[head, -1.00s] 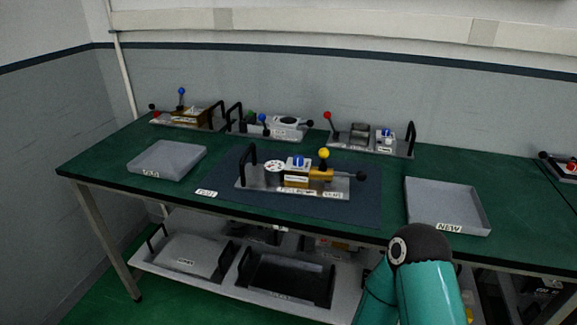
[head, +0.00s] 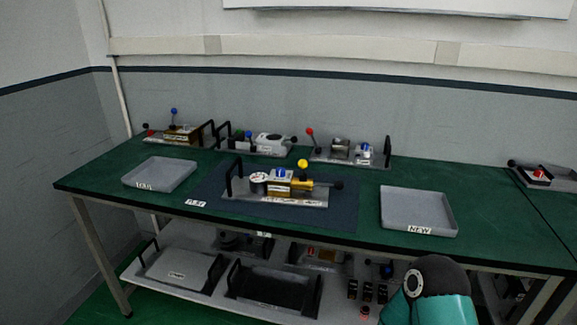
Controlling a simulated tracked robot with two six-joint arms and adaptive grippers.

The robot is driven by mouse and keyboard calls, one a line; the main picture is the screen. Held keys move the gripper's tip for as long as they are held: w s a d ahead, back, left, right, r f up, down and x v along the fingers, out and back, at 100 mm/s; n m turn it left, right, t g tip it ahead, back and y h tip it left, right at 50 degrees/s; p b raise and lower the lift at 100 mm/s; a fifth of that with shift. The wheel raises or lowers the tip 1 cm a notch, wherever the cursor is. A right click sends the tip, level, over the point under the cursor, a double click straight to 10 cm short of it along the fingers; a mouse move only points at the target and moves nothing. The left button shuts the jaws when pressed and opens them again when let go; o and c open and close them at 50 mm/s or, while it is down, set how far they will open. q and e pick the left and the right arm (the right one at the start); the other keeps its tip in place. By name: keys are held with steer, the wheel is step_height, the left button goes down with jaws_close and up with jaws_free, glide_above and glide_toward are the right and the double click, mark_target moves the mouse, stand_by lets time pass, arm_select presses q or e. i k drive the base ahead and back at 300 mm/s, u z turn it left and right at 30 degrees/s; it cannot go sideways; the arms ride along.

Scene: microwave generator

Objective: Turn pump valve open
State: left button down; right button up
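The module on the dark mat carries a round white gauge (head: 259,178), a blue knob (head: 281,173), a brass-coloured valve body (head: 301,185) with a yellow ball knob (head: 302,164), and a black ball-ended lever (head: 337,185) pointing right. Its labels are too small to read, so I cannot tell which part is the pump valve. A black handle (head: 228,178) stands at the module's left end. A teal arm link of mine shows at the bottom right, well in front of the table. Neither gripper is in view.
A grey tray (head: 160,186) lies at the left and a tray marked NEW (head: 419,229) at the right. Three more modules stand along the back, including one with a red-knobbed lever (head: 310,132). The lower shelf (head: 140,274) holds trays and parts.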

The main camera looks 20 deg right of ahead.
mark_target(280, 171)
steer(key=i, duration=0.85)
steer(key=u, duration=0.05)
